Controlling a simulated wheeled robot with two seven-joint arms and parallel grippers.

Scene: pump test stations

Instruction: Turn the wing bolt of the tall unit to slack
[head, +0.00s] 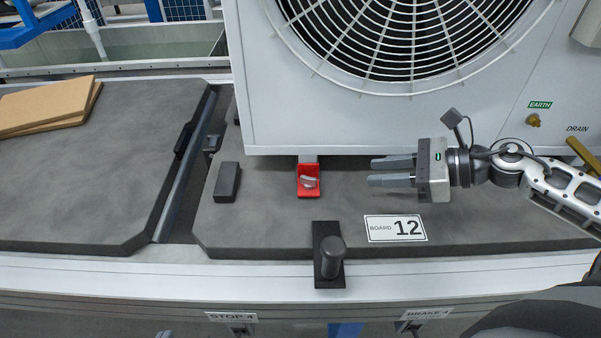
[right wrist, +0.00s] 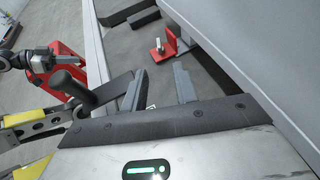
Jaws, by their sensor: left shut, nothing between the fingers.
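The tall unit (head: 240,90) is a white housing with a round fan grille at the back of board 12. At its foot is a red bracket (head: 309,193) with a small grey wing bolt (head: 309,182), its wings lying roughly sideways. In the right wrist view the red bracket (right wrist: 158,56) and wing bolt (right wrist: 172,42) stand ahead of the fingers. My right gripper (head: 391,171) is open and empty, to the right of the bolt and apart from it. Its fingers show apart in the wrist view (right wrist: 158,88). Only a small tip of my left gripper (head: 163,334) shows at the bottom edge.
A black post handle (head: 330,258) stands at the board's front edge, near the bolt. A dark block (head: 227,182) lies to the left. A label, board 12 (head: 396,228), is on the mat. Brown sheets (head: 45,107) lie on the left board. The mat between gripper and bolt is clear.

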